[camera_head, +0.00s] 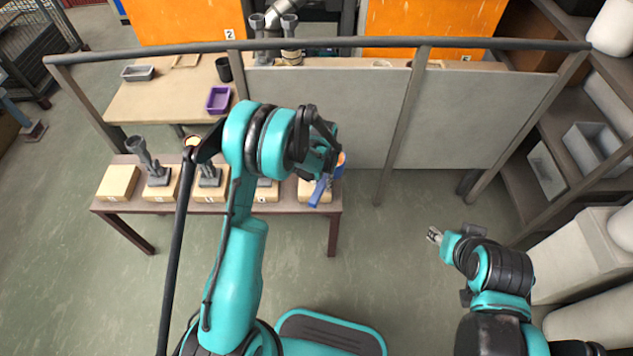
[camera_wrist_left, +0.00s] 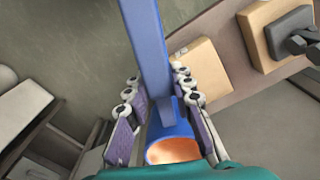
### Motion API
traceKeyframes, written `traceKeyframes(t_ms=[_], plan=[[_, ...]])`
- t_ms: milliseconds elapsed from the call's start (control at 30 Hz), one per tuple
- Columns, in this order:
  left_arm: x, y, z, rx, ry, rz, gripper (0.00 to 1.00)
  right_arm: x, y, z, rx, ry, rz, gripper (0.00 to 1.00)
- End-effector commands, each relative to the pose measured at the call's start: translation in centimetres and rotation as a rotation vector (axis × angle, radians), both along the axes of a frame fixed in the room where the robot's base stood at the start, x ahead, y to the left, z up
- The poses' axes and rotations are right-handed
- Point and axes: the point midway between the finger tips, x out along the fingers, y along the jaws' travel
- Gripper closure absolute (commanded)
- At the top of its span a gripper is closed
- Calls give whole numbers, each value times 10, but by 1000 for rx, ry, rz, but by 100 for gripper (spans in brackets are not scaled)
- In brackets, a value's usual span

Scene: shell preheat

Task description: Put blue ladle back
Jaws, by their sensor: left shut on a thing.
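The blue ladle is held by my left gripper (camera_wrist_left: 158,90), which is shut on it. In the left wrist view its straight blue handle (camera_wrist_left: 147,45) runs up between the fingers. Its bowl (camera_wrist_left: 183,127) sits near the palm, with a glowing orange inside. In the head view the handle's blue end (camera_head: 318,191) hangs over the right end of the front bench (camera_head: 145,207), above or in front of a wooden block. My left gripper (camera_head: 327,160) is partly hidden by its arm there. My right gripper (camera_head: 434,236) is over open floor at the right, too small to judge.
Several wooden blocks (camera_head: 118,183) line the front bench, some carrying grey shell pieces (camera_head: 150,165). Behind it a table (camera_head: 160,102) holds a purple tray (camera_head: 218,99) and a black cup (camera_head: 223,69). Grey panels (camera_head: 330,110) under a rail (camera_head: 500,43) stand behind. Shelves (camera_head: 580,130) are right.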

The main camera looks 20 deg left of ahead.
Motion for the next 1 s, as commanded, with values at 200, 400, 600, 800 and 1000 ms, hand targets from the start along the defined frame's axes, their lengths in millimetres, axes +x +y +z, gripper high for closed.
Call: traceKeyframes(t_ms=[200,400,600,800,1000], plan=[[28,45,-36,0,-1,6,100,0,0,-22,0,0,0,60],[46,73,-54,0,-1,4,100,0,0,-32,0,0,0,60],[50,80,-62,0,0,3,100,0,0,-36,0,0,0,60],[50,80,-92,0,0,3,100,0,0,-52,0,0,0,60],[50,80,-97,0,-1,3,100,0,0,-52,0,0,0,60]])
